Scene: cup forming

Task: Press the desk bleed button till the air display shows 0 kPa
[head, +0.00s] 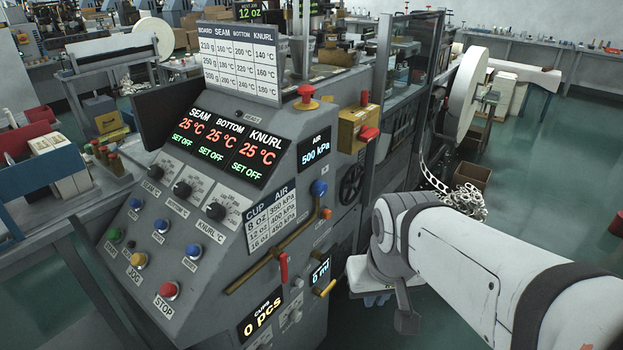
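The air display (313,153) is on the right face of the grey sloped console (215,285) and reads 500 kPa. A blue knob (319,188) and a small orange button (326,213) sit below it. The desk also has several blue buttons (161,224), a green one (115,234), a yellow one (138,260) and a red STOP button (169,290). Most labels are too small to read, so I cannot tell which is the bleed button. My white arm reaches in from the lower right, its end right of the console. I cannot make out the gripper's fingers or anything held.
A red-handled lever (283,268) and a brass pipe cross the console's right face. A yellow box with a red knob (358,128) stands above. Glass-walled machinery (405,75) and a large white reel (466,90) are behind. Green floor is open at right.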

